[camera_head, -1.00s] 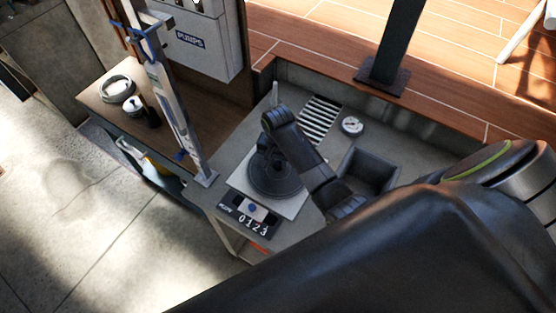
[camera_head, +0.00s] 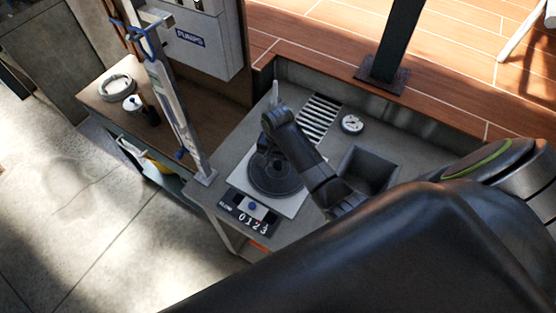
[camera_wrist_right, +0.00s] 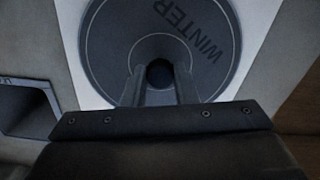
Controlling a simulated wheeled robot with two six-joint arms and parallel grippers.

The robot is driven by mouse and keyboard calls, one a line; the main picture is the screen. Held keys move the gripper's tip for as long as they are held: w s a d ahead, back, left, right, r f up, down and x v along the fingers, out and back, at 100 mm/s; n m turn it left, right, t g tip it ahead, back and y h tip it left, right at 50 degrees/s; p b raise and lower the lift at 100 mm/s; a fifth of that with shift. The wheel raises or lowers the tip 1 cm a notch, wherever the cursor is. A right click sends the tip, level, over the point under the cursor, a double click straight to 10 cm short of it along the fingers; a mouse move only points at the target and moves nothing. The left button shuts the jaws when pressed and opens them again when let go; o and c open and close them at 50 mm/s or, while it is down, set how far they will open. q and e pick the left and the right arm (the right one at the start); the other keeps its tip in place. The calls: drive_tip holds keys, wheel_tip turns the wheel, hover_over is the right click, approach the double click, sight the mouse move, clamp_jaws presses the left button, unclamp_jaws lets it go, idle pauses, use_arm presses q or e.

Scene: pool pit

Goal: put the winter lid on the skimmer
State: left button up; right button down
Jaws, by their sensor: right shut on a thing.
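The winter lid (camera_head: 280,184) is a dark round disc in the head view, lying over the pale square plate (camera_head: 236,184) of the skimmer on the grey worktop. In the right wrist view the lid (camera_wrist_right: 110,45) shows the word WINTER and a raised centre with a dark knob. My right gripper (camera_wrist_right: 159,75) is shut on the lid's knob, from above. In the head view my right gripper (camera_head: 265,148) is partly hidden by its own wrist. The opening under the lid is hidden, so I cannot tell whether the lid is fully seated. My left gripper is out of view.
A slotted grille (camera_head: 318,118), a round gauge (camera_head: 352,124) and a square recess (camera_head: 368,168) lie behind and right. An upright pole (camera_head: 178,112) stands left, before a side shelf (camera_head: 96,97).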

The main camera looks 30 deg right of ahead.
drive_tip(key=c, duration=0.9)
unclamp_jaws()
drive_tip(key=shift+r, duration=2.5)
drive_tip(key=shift+r, duration=2)
